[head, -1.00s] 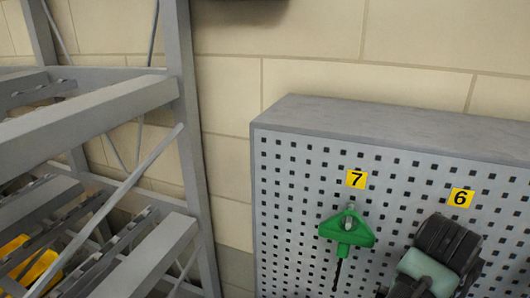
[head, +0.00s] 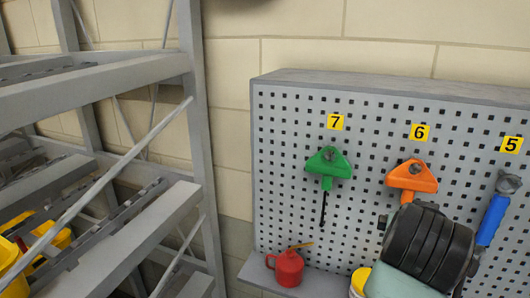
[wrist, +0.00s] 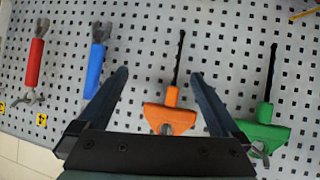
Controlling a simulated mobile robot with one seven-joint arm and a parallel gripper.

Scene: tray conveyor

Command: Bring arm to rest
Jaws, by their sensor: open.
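My gripper (wrist: 160,82) is open in the wrist view, with its two dark fingers spread wide. An orange-handled tool (wrist: 168,114) hangs on the pegboard (wrist: 145,48) and shows between the fingers, with no contact visible. In the head view, the black and pale green end of my arm (head: 428,245) is in front of the board, below the orange tool (head: 412,177). The fingertips are hidden there. A green-handled tool (head: 328,163) hangs under label 7 and also shows at the right in the wrist view (wrist: 262,130).
A blue-handled wrench (head: 492,218) hangs under label 5; a red-handled wrench (wrist: 35,60) shows in the wrist view. A red oil can (head: 286,268) and a yellow container (head: 360,282) stand below the board. A grey metal rack (head: 100,95) fills the left side.

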